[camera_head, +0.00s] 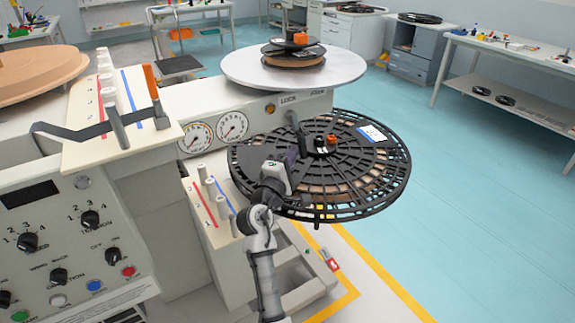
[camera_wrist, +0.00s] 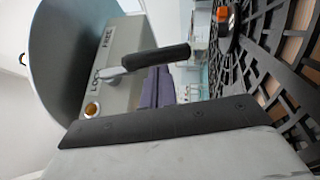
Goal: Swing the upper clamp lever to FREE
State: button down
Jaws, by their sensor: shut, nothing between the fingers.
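The upper clamp lever, a black handle on a metal stem, shows in the head view (camera_head: 294,121) below the LOCK and FREE labels (camera_head: 301,97). In the wrist view the lever (camera_wrist: 157,57) sticks out from the pale labelled panel (camera_wrist: 128,40), its stem between the two words. My gripper (camera_head: 295,152) is just below the lever in the head view, over the black reel's left part. Its dark purple fingers (camera_wrist: 154,82) are together and empty in the wrist view. Their tips lie right beside the handle; I cannot tell whether they touch it.
A black slotted reel (camera_head: 375,165) lies level right of my gripper, close by. A grey disc (camera_head: 335,70) overhangs the panel above the lever. A brass round fitting (camera_wrist: 92,110) sits by LOCK. Two dials (camera_head: 232,126) are left. Open floor (camera_head: 480,170) lies to the right.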

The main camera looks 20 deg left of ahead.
aim_at(303, 155)
jog(key=w+n+t+b, duration=0.1)
jog(key=b, duration=0.1)
jog(key=d+f+n+t+b, duration=0.1)
jog(key=b, duration=0.2)
jog(key=w+d+n+t+y+b, duration=0.1)
jog(key=b, duration=0.1)
jog(key=shift+w+d+f+b, duration=0.1)
jog(key=shift+w+f+b, duration=0.2)
jog(key=shift+f+b, duration=0.05)
jog(key=w+d+r+n+t+y+b, duration=0.2)
jog(key=w+d+r+n+y+b, duration=0.1)
jog(key=b, duration=0.4)
jog(key=shift+w+d+r+n+y, duration=0.2)
jog(key=shift+w+r+n+y, duration=0.3)
jog(key=shift+w+n, duration=0.35)
jog(key=shift+d+r, duration=0.1)
jog(key=shift+r, duration=0.05)
